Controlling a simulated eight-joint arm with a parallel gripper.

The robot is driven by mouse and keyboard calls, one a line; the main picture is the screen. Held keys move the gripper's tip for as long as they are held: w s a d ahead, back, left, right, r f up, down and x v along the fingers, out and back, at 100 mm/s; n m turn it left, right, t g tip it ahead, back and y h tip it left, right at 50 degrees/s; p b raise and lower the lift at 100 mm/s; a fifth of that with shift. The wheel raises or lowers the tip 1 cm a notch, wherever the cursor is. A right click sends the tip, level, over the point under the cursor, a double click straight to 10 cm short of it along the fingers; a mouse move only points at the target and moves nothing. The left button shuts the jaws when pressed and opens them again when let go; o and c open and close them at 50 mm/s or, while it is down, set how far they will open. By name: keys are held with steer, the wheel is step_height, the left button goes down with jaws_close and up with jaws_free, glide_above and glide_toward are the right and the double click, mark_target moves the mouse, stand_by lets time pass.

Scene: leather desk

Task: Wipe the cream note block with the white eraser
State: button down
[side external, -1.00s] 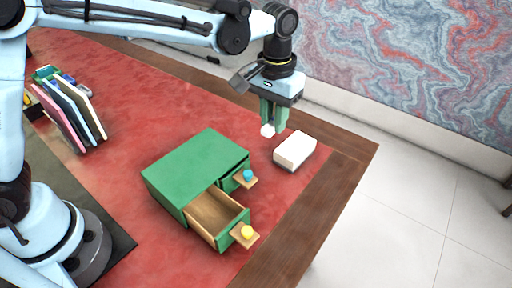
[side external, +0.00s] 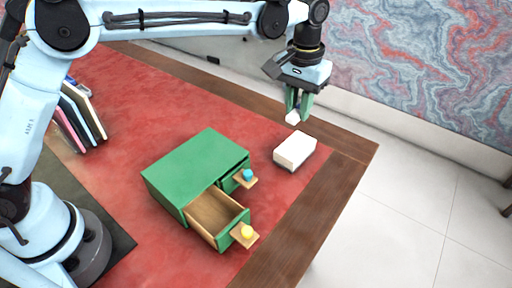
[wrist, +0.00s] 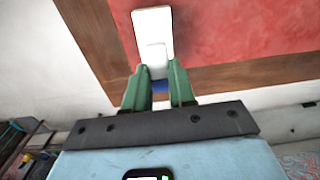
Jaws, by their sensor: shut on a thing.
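The cream note block (side external: 295,151) lies on the red desk top near its far right edge; it also shows in the wrist view (wrist: 151,21). My gripper (side external: 298,104) is above the block's far side, with its green fingers pointing down. It is shut on the white eraser (side external: 292,118), which sticks out below the fingertips. In the wrist view the eraser (wrist: 155,54) sits between the fingers and overlaps the block in the picture, with a blue part (wrist: 159,85) behind it. In the side view the eraser looks apart from the block, above it.
A green drawer cabinet (side external: 192,165) stands left of the block. Books (side external: 82,112) stand at the left. The wooden desk border (side external: 346,164) is close to the block.

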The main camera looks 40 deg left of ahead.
mark_target(301, 140)
steer(key=shift+w+d, duration=0.25)
steer(key=shift+w, duration=0.3)
steer(key=shift+w+d, duration=0.2)
steer(key=shift+w, duration=0.35)
steer(key=shift+f, duration=3.6)
steer(key=shift+s+f, duration=0.25)
steer(key=shift+f, duration=0.05)
steer(key=shift+s+f, duration=0.1)
steer(key=shift+s, duration=0.3)
steer(key=shift+s+a, duration=0.15)
steer(key=shift+s, duration=1.35)
steer(key=w, duration=0.4)
steer(key=shift+w, duration=0.15)
steer(key=shift+r, duration=4.05)
